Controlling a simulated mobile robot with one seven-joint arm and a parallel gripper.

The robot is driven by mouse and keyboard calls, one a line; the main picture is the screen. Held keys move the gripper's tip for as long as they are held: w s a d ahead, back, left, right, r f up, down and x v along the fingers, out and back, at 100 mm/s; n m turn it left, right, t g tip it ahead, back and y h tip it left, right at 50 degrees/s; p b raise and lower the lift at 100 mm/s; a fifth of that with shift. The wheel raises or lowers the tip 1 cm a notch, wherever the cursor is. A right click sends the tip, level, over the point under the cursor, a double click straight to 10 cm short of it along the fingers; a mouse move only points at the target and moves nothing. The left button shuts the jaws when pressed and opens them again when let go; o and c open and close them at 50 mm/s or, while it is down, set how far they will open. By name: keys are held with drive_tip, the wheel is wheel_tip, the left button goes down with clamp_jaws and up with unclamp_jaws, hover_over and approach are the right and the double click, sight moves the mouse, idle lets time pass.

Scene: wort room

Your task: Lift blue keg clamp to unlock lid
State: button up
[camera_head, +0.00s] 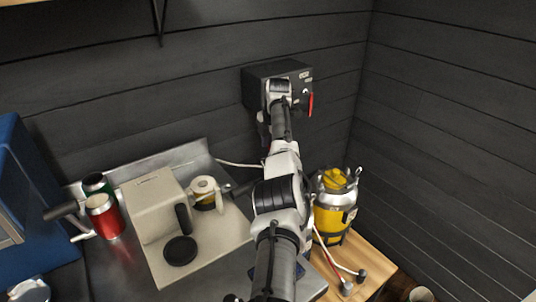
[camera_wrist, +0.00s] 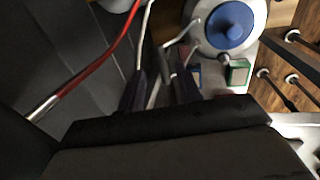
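The keg (camera_head: 333,212) stands on the wooden counter just right of my arm, with a yellow body, a yellow top cap and metal clamps around its lid. In the wrist view, a pale round lid with a blue knob (camera_wrist: 230,25) sits at the upper right. A thin metal bar (camera_wrist: 181,36) runs from beside that lid toward my fingers; I cannot tell whether it is the blue clamp. My gripper (camera_wrist: 160,92) shows two dark fingers apart, left of and below the knob. Its fingertips are not clear in the head view.
A black wall box (camera_head: 258,90) with a red handle (camera_head: 310,104) is behind my arm. A beige machine (camera_head: 155,205), a red canister (camera_head: 104,217) and a jug (camera_head: 204,193) stand at left. A red hose (camera_wrist: 90,75) crosses the wrist view. Cables lie by the keg's foot.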

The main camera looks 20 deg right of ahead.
wheel_tip(320, 180, up, 9)
drive_tip(key=s+b, duration=0.1)
drive_tip(key=shift+s+d+r, duration=0.2)
drive_tip(key=shift+s+d, duration=0.05)
drive_tip(key=shift+s, duration=0.15)
drive_tip(key=shift+f, duration=0.1)
